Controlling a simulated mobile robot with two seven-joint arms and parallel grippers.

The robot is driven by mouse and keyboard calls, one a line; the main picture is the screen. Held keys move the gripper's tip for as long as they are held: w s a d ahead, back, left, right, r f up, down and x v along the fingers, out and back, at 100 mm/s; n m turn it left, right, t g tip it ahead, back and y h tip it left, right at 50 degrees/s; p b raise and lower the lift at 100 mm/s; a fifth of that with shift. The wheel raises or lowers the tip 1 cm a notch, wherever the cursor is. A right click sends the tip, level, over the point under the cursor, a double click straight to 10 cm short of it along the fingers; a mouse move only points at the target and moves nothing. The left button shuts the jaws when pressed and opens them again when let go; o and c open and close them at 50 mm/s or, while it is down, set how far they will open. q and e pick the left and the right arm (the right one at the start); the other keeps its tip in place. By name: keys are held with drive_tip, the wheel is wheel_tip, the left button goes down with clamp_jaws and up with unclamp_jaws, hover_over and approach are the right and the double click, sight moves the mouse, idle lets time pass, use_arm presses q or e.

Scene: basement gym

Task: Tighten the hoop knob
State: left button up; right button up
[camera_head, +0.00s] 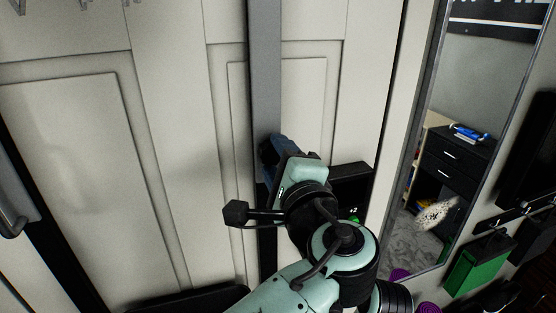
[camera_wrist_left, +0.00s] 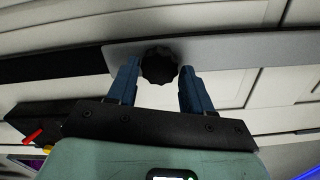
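The black, lobed hoop knob (camera_wrist_left: 159,65) sits on a flat grey post (camera_wrist_left: 218,47) in the left wrist view. In the head view the grey post (camera_head: 265,70) runs upright in front of pale panels, and the knob is hidden behind my gripper. My left gripper (camera_head: 270,152) is at the post with its blue fingers toward it. In the left wrist view my left gripper (camera_wrist_left: 160,68) has its fingers apart, one on each side of the knob, with a narrow gap showing. My right gripper is not in view.
A dark box-like holder (camera_head: 352,184) is just right of my left gripper. A mirror (camera_head: 480,60) at the right reflects a dark drawer unit. A green item (camera_head: 478,264) hangs at the lower right. Pale panelled doors (camera_head: 75,150) fill the left.

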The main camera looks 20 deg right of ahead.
use_arm(q)
drive_tip(key=shift+o, duration=1.2)
drive_tip(key=shift+w, duration=0.1)
drive_tip(key=shift+s, duration=0.25)
drive_tip(key=s+b, duration=0.2)
drive_tip(key=s, duration=1.1)
drive_tip(key=shift+d+b, duration=0.2)
drive_tip(key=shift+b, duration=0.15)
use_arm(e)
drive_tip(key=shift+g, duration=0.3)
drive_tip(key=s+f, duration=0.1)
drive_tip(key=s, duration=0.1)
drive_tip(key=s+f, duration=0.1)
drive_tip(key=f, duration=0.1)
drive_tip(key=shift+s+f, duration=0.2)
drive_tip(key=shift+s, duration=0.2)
